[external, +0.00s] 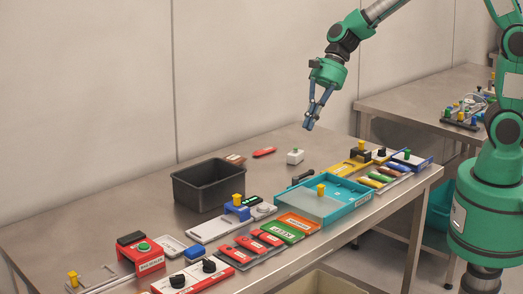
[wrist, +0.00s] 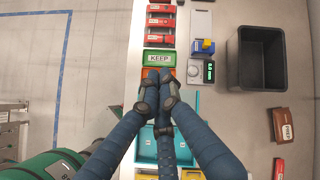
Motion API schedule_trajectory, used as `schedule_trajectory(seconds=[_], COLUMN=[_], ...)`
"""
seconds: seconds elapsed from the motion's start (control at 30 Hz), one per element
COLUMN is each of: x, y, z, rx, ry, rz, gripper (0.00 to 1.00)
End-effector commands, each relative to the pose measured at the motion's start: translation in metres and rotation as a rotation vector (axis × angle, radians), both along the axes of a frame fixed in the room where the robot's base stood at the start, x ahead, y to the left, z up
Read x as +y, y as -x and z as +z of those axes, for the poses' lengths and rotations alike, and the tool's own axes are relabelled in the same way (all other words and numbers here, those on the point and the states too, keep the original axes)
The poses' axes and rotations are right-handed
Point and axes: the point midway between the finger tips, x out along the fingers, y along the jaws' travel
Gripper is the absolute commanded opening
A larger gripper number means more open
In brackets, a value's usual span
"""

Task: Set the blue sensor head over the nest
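The blue sensor head (external: 239,212), with a yellow knob on top, sits on a long light-grey plate (external: 208,231) at mid-table. It also shows in the wrist view (wrist: 203,47), beside a small green-lit display (wrist: 209,71) and a round dial (wrist: 194,67). I cannot tell for sure which part of the plate is the nest. My gripper (external: 310,122) hangs in the air above the table's far right part, well apart from the sensor head. In the wrist view its fingertips (wrist: 159,83) come together with nothing visible between them.
A black bin (external: 205,186) stands behind the sensor head. A turquoise tray (external: 321,205) with a yellow knob lies to its right. Red tools (external: 250,244) and a green KEEP plate (external: 281,231) lie at the front. The table is clear at back left.

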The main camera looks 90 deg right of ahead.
Motion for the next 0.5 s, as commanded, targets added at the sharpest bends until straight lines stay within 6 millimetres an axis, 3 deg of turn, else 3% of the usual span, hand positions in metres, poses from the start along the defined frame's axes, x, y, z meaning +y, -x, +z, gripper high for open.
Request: schedule_trajectory(seconds=[0.5], x=[-0.061], y=[-0.084], z=[-0.110], rx=[0.188], ry=[-0.292], rz=[-0.449], gripper=[0.00])
